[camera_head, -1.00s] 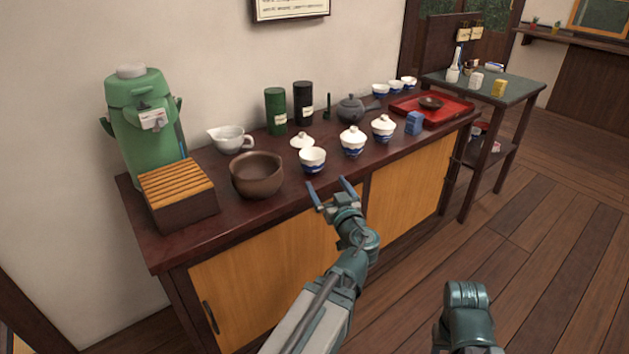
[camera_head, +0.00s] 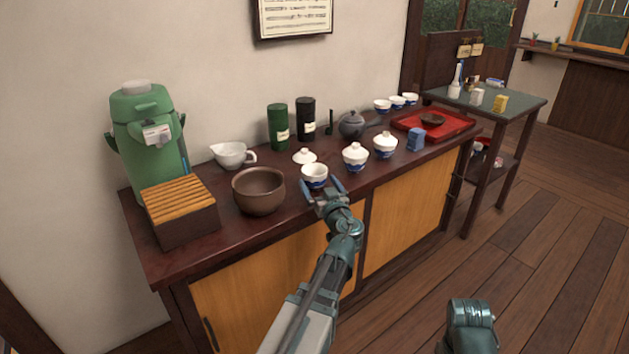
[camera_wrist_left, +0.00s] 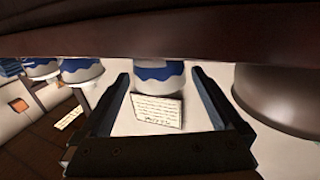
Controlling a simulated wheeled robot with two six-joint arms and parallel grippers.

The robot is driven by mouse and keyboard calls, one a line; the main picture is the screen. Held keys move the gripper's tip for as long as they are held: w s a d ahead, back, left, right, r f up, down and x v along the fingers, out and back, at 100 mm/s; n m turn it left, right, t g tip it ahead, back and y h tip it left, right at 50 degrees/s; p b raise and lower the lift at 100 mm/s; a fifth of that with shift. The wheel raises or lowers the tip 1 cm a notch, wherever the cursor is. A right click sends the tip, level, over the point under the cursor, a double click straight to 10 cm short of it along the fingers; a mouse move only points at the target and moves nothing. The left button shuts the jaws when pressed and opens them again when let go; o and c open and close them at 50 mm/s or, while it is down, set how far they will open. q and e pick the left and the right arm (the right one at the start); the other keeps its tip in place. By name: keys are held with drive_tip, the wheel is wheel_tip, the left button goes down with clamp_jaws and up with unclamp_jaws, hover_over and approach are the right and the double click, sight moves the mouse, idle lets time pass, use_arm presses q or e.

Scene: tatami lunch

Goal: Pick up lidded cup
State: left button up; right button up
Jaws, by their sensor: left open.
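Two white cups with blue bands wear lids: one lidded cup (camera_head: 355,158) at the middle of the cabinet top, the other lidded cup (camera_head: 385,146) to its right. An open cup (camera_head: 314,176) stands left of them, its loose lid (camera_head: 304,156) behind it. My left gripper (camera_head: 321,187) is open and empty at the cabinet's front edge, right by the open cup. The left wrist view is upside down; the open cup (camera_wrist_left: 158,72) shows between the fingertips. Contact cannot be told.
A brown bowl (camera_head: 258,190) stands close left of the open cup. A teapot (camera_head: 352,124) and dark canisters (camera_head: 306,118) stand behind.

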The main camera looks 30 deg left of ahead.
sight(311, 166)
use_arm(q)
drive_tip(key=x, duration=0.5)
drive_tip(key=shift+r, duration=0.2)
drive_tip(key=shift+d, duration=0.1)
drive_tip(key=c, duration=1.1)
drive_tip(key=shift+c, duration=0.2)
drive_tip(key=shift+r, duration=0.1)
drive_tip(key=shift+r+p, duration=0.4)
drive_tip(key=shift+p, duration=0.25)
wheel_tip(311, 166, up, 3)
drive_tip(key=p, duration=0.2)
drive_tip(key=shift+f+p, duration=0.15)
drive_tip(key=shift+p, duration=0.2)
drive_tip(key=w+d+r+p+v, duration=0.1)
drive_tip(key=v, duration=1.5)
drive_tip(key=shift+r, duration=0.2)
drive_tip(key=shift+r+p, duration=0.1)
drive_tip(key=shift+p, duration=0.25)
